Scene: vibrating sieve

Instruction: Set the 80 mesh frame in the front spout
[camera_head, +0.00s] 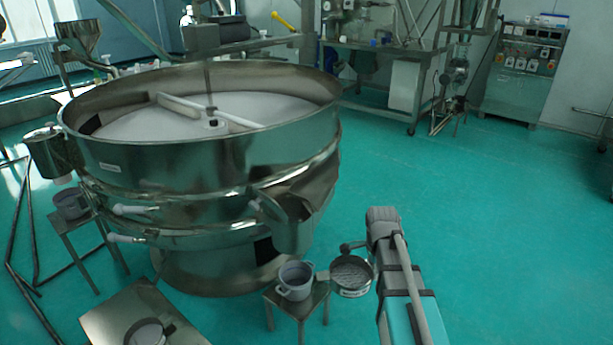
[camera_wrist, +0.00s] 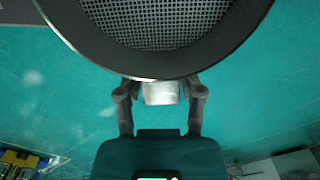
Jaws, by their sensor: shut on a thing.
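My gripper (camera_wrist: 160,90) is shut on the silver grip block of a round mesh frame. The mesh frame shows large at the top of the wrist view, with a dark rim (camera_wrist: 152,66) around a metal mesh. In the head view the mesh frame (camera_head: 350,276) is held roughly level, just right of a grey bucket; the mark on its rim is too small to read. My gripper's fingers are mostly hidden by my arm there. The front spout (camera_head: 290,222) slopes out of the big steel sieve (camera_head: 200,170), up and left of the held frame, apart from it.
The grey bucket (camera_head: 295,283) stands on a small stool (camera_head: 310,302) below the spout. Another round frame or pan (camera_head: 147,333) lies on a low metal table (camera_head: 120,308) at lower left. A second bucket (camera_head: 72,203) stands on a left stool. The floor at right is clear.

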